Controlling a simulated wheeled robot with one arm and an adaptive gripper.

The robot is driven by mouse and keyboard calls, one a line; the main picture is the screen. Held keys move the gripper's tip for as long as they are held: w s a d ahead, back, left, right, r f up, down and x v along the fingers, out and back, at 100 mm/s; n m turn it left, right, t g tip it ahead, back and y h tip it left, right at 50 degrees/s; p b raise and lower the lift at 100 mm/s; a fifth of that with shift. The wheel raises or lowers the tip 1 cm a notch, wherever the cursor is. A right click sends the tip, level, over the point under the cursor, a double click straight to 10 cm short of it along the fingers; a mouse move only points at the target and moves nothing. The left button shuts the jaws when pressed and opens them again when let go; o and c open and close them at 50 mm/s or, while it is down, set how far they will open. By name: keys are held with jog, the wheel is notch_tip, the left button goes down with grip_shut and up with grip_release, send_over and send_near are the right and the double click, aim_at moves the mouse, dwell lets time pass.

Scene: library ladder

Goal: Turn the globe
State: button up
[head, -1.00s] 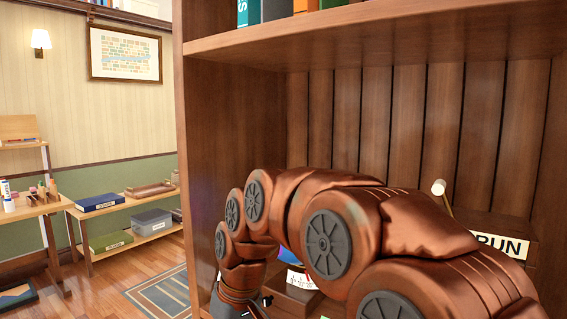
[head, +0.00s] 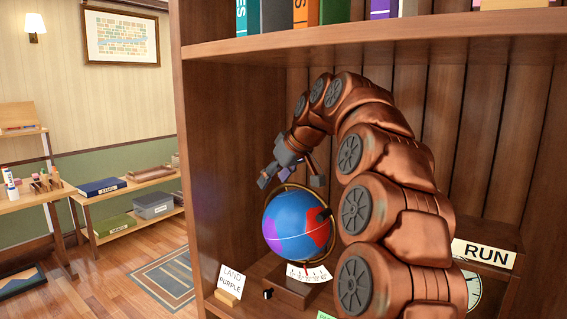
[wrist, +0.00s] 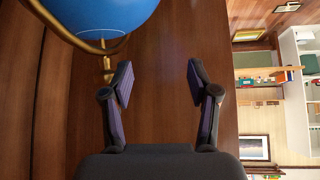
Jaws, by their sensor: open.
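The globe (head: 297,225) stands on the shelf in the head view, with blue, purple and red areas, a brass ring and a wooden base (head: 290,290). A white scale card with a red pointer (head: 309,272) is on the base front, and a small dark knob (head: 267,293) is at its left. A card reading "LAND PURPLE" (head: 231,281) stands to the left. My gripper (head: 290,182) is open and empty just above the globe's top. In the wrist view my gripper (wrist: 160,84) has its fingers apart, and the blue globe (wrist: 105,14) is at the upper left.
A wooden box labelled "RUN" (head: 486,254) with a round dial stands at the right, partly behind my arm. The upper shelf (head: 370,38) with books is overhead. The bookcase's left side wall (head: 200,160) is near the globe. A green card is partly cut off below.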

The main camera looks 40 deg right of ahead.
jog(key=d+r+t+h+p, duration=0.1)
jog(key=d+r, duration=0.4)
jog(key=d, duration=0.2)
jog(key=shift+a+p+x, duration=0.2)
jog(key=shift+p+x, duration=0.65)
jog(key=shift+x, duration=3.15)
jog(key=shift+w+r, duration=0.1)
jog(key=shift+r, duration=0.05)
grip_shut()
